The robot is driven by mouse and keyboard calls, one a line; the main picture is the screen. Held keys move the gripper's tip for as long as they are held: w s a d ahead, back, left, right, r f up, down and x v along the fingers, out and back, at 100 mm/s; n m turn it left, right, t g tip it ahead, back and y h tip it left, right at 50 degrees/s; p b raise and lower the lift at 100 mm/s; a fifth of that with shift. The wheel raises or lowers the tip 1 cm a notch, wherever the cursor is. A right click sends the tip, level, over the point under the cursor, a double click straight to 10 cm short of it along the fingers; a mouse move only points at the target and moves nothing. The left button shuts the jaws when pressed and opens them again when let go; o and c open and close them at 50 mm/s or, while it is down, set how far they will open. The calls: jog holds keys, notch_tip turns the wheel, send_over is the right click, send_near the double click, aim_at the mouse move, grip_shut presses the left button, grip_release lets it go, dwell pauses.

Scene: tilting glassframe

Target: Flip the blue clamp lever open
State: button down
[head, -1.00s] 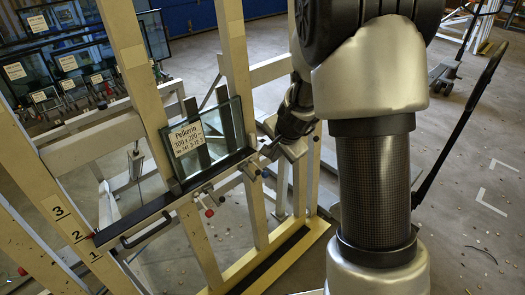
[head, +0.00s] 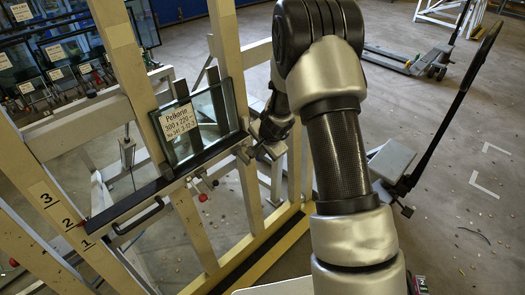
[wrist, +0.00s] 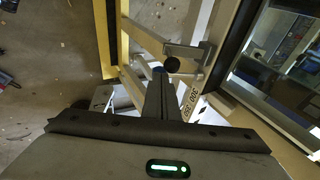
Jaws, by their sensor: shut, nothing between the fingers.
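My gripper (head: 258,142) is at the right end of the frame's dark ledge, beside the clamp hardware there. In the wrist view its dark fingers (wrist: 159,92) are together with nothing between them. A small blue patch (wrist: 158,69), possibly part of the blue clamp lever, shows right at the fingertips; whether they touch is unclear. A black ball knob (wrist: 172,65) and a grey metal bracket (wrist: 186,50) are just beyond and to the right. The lever cannot be made out in the head view. A labelled glass pane (head: 203,124) stands upright on the ledge (head: 126,215).
Cream uprights (head: 250,200) flank the glass. A pallet jack handle (head: 455,105) rises at right. Open floor (head: 465,230) lies right of my arm.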

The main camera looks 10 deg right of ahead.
dwell(0.3)
jog(key=f+b, duration=0.2)
jog(key=b, duration=0.7)
jog(key=shift+t, duration=0.4)
jog(key=shift+s+f+y+b, duration=0.1)
jog(key=shift+y+b, duration=0.2)
jog(key=shift+b, duration=0.5)
